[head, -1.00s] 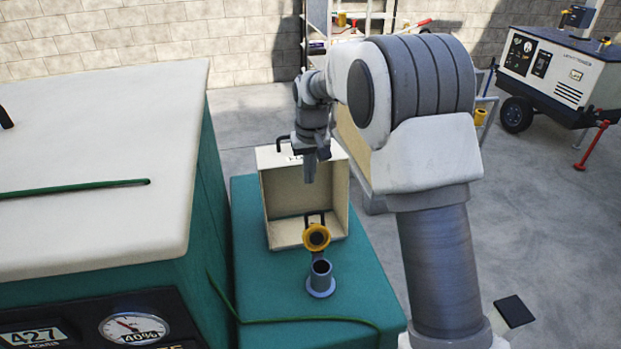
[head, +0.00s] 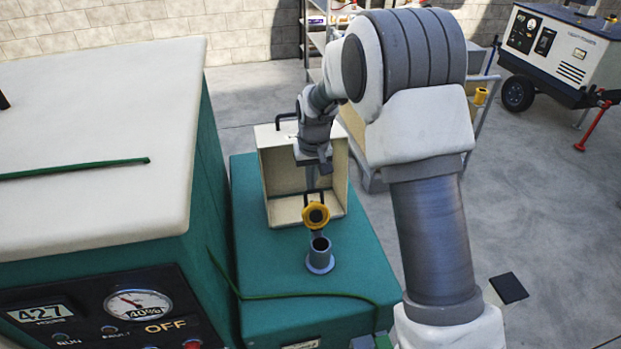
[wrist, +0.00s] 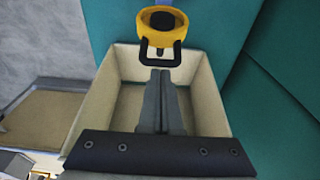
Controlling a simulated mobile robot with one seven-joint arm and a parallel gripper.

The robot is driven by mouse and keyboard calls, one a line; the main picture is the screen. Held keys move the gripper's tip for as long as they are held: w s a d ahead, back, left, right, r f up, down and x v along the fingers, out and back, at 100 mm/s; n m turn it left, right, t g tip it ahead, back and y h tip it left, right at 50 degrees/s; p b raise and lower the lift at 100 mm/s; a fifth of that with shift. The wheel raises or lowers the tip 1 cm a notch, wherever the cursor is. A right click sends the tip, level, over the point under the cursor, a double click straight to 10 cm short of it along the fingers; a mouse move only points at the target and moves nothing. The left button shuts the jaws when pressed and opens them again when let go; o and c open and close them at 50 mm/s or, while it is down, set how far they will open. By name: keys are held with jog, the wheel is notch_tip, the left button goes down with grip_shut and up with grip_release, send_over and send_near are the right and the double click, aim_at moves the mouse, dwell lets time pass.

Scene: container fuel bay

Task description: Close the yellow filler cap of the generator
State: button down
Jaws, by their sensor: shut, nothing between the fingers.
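The yellow filler cap (head: 315,215) stands open, tipped up on its hinge behind the grey filler neck (head: 320,256), whose dark mouth is uncovered. The neck rises from the teal deck of the generator. In the wrist view the cap (wrist: 162,24) is at the top, with a black loop handle (wrist: 160,52) on its near side. My gripper (head: 311,186) is shut and empty, in front of the cream open box and just behind and above the cap. In the wrist view its closed fingers (wrist: 161,75) point at the loop, with a small gap seeming to remain.
The cream box (head: 262,180) stands open behind the cap, its walls close around my gripper. A green hose (head: 290,296) crosses the deck in front. The taller cream-topped housing (head: 90,140) is on the left. A shelf cart (wrist: 45,115) stands beyond the box.

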jog(key=shift+s+b, duration=0.15)
jog(key=shift+b, duration=0.35)
jog(key=shift+s+r+t+b, duration=0.1)
jog(key=shift+s+t+b, duration=0.1)
jog(key=shift+t+b, duration=0.15)
